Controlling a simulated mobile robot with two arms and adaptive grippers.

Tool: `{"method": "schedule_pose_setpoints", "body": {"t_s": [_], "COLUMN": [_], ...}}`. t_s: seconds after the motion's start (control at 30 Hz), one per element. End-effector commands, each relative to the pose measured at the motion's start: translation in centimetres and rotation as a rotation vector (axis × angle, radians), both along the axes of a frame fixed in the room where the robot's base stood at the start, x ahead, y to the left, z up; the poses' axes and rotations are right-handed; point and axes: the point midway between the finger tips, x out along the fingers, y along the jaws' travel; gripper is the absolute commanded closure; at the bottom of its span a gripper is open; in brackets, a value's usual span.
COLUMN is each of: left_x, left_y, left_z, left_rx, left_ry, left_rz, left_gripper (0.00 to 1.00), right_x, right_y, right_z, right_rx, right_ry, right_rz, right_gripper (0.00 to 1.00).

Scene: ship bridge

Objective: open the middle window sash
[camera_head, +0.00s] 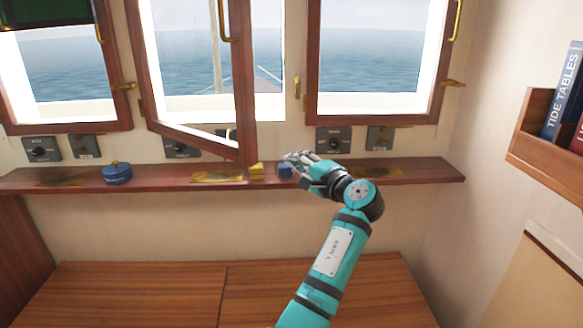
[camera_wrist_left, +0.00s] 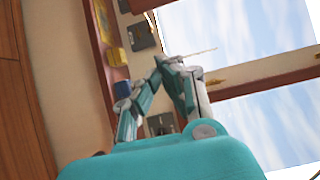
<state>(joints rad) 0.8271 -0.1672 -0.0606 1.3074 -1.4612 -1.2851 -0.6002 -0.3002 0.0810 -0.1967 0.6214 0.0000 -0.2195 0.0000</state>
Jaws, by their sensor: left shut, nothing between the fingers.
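The middle window sash (camera_head: 245,90) is a reddish-brown wooden frame, standing ajar. Its right edge is swung inward toward me, and its lower right corner hangs over the ledge. A brass handle (camera_head: 224,20) is on that right side. My left gripper (camera_head: 291,159) is shut and empty, just right of and apart from the sash's lower corner, close above the ledge. In the left wrist view its fingers (camera_wrist_left: 173,64) come together in front of the window area. My right gripper is not in view.
The wooden ledge (camera_head: 150,180) holds a round blue tin (camera_head: 117,173), a yellow block (camera_head: 256,169) and a blue object (camera_head: 285,170) beside my gripper. The left sash (camera_head: 112,70) and right sash (camera_head: 312,70) look shut. A bookshelf (camera_head: 535,150) is at right.

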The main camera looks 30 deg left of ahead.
Motion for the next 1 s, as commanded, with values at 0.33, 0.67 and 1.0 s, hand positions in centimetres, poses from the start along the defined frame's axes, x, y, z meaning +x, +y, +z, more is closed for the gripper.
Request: {"method": "schedule_pose_setpoints", "body": {"t_s": [0.33, 0.67, 1.0], "left_x": [3.1, 0.7, -0.4], "left_y": [6.1, 7.3, 7.5], "left_z": [-0.1, 0.0, -0.1], "left_rx": [0.002, -0.001, 0.0], "left_ry": [-0.001, 0.0, 0.0], "left_rz": [0.0, -0.004, -0.004], "left_gripper": [1.0, 1.0, 1.0], "right_x": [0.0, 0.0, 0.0], "right_y": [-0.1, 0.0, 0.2], "right_z": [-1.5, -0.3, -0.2], "right_rx": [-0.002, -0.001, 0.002], "right_ry": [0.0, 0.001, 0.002], "right_rz": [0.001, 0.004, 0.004], "right_gripper": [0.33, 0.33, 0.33]}}
